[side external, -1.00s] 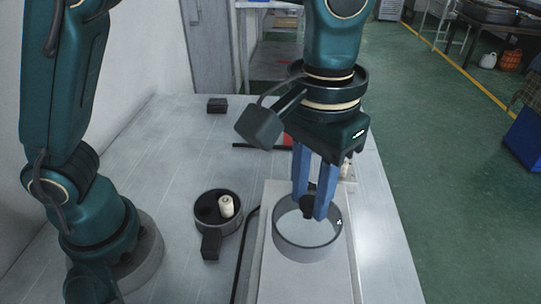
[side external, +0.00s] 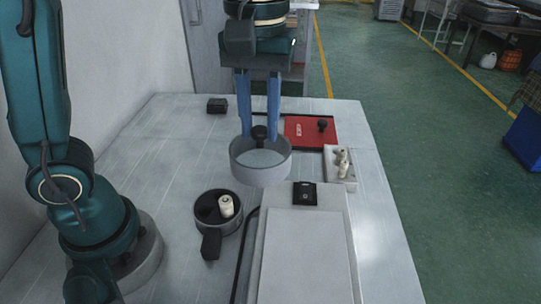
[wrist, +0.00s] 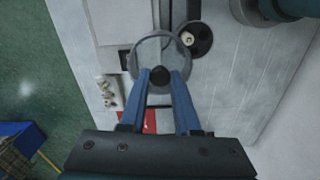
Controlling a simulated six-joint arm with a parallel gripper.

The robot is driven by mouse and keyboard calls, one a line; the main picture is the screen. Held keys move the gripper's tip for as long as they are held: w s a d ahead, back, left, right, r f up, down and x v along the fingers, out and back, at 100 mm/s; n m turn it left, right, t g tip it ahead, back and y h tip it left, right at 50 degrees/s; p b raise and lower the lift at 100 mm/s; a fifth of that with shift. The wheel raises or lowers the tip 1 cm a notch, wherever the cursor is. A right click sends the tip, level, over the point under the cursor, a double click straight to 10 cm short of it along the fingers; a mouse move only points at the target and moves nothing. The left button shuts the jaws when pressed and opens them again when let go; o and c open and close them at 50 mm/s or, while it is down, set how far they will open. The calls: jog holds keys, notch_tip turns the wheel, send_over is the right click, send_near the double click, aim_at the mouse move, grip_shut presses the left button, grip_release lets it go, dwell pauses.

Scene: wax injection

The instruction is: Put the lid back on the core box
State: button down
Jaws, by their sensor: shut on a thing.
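My gripper (side external: 259,136) has its two blue fingers shut on the black knob of a round grey lid (side external: 260,174). The lid hangs level, beyond the white slab's far end and to the upper right of the core box. The core box (side external: 233,228) is a dark round container with a handle and stands on the table. Its top is uncovered and a cream core (side external: 226,205) stands inside. In the wrist view, the gripper (wrist: 160,77) holds the lid (wrist: 134,61), and the core box (wrist: 205,50) shows just beyond it at upper right.
The white slab (side external: 308,255) with a black square (side external: 304,194) is at front centre. A tray of pale cores (side external: 339,180) is to the right. A red plate (side external: 300,141) with a dark knob lies behind. A small black block (side external: 217,105) sits far left.

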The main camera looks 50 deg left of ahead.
jog(key=s+a+f+n, duration=0.3)
jog(key=s+a+n, duration=0.25)
jog(key=n, duration=0.55)
jog(key=shift+s+f, duration=0.2)
jog(key=shift+f, duration=1.4)
jog(key=shift+s+f, duration=0.15)
jog(key=shift+f, duration=1.45)
jog(key=shift+f, duration=0.2)
jog(key=shift+c, duration=0.4)
grip_release()
jog(key=shift+r, duration=0.1)
notch_tip(320, 180, up, 7)
dwell(0.4)
